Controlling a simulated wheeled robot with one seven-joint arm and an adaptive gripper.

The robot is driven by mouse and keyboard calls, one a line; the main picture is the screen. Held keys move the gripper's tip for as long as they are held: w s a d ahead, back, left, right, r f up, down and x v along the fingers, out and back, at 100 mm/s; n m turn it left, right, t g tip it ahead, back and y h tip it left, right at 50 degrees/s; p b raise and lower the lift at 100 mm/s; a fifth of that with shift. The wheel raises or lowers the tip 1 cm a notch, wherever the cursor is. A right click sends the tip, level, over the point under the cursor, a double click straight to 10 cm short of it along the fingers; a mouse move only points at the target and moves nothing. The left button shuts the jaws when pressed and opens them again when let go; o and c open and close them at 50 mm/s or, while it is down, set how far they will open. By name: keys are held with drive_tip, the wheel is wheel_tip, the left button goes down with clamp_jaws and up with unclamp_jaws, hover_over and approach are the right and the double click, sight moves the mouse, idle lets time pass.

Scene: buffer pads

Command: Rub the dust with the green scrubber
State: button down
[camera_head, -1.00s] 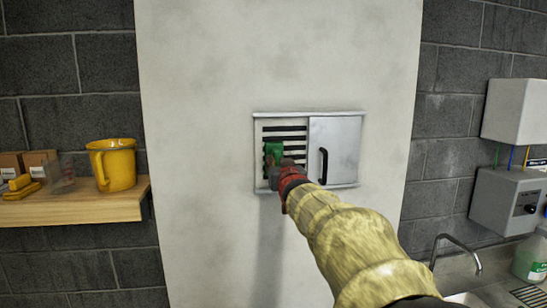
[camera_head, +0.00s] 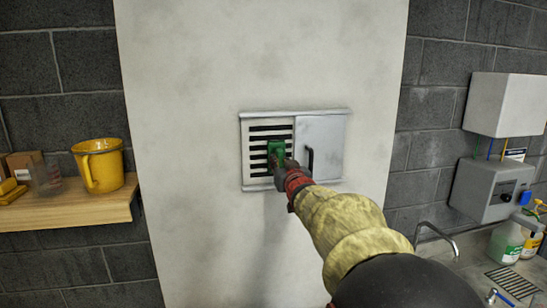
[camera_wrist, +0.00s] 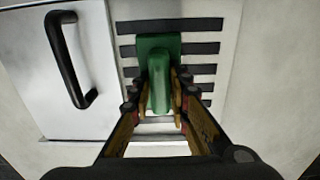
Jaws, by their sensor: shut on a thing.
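The green scrubber (camera_head: 276,149) is held in my gripper (camera_head: 281,163), in front of the slatted vent (camera_head: 258,163) on the white wall panel. In the wrist view the scrubber (camera_wrist: 157,70) stands between the two fingers of my gripper (camera_wrist: 160,95), which are shut on its handle. Its pad lies over the dark slats (camera_wrist: 200,48); whether it touches them I cannot tell. My gripper hides the lower slats in part. I cannot make out dust on the slats clearly; faint grey smudges show on the wall panel (camera_head: 200,60).
A grey sliding door with a black handle (camera_head: 310,160) covers the vent's right half. A wooden shelf (camera_head: 70,209) at left holds a yellow jug (camera_head: 100,165) and boxes. At right are a sink faucet (camera_head: 437,236), bottles (camera_head: 508,241) and wall boxes (camera_head: 488,190).

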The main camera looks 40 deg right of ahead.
drive_tip(key=shift+s+d, duration=0.2)
drive_tip(key=shift+d, duration=0.15)
drive_tip(key=d+p, duration=0.1)
drive_tip(key=s+d+p, duration=0.1)
drive_tip(key=shift+s+d+r+p, duration=0.2)
drive_tip(key=shift+s+d+p, duration=0.05)
drive_tip(key=shift+p, duration=0.15)
drive_tip(key=shift+f, duration=0.1)
drive_tip(key=shift+w+a+f+b, duration=0.1)
drive_tip(key=shift+w+a+b, duration=0.3)
drive_tip(key=shift+a+b, duration=0.35)
drive_tip(key=shift+w+a+b, duration=0.35)
drive_tip(key=shift+a+b, duration=0.25)
drive_tip(key=shift+b, duration=0.2)
drive_tip(key=shift+w+a+b, duration=0.55)
drive_tip(key=shift+a+b, duration=0.3)
drive_tip(key=shift+b, duration=0.25)
drive_tip(key=shift+w+a+b, duration=0.55)
drive_tip(key=shift+a+b, duration=0.3)
drive_tip(key=shift+b, duration=0.25)
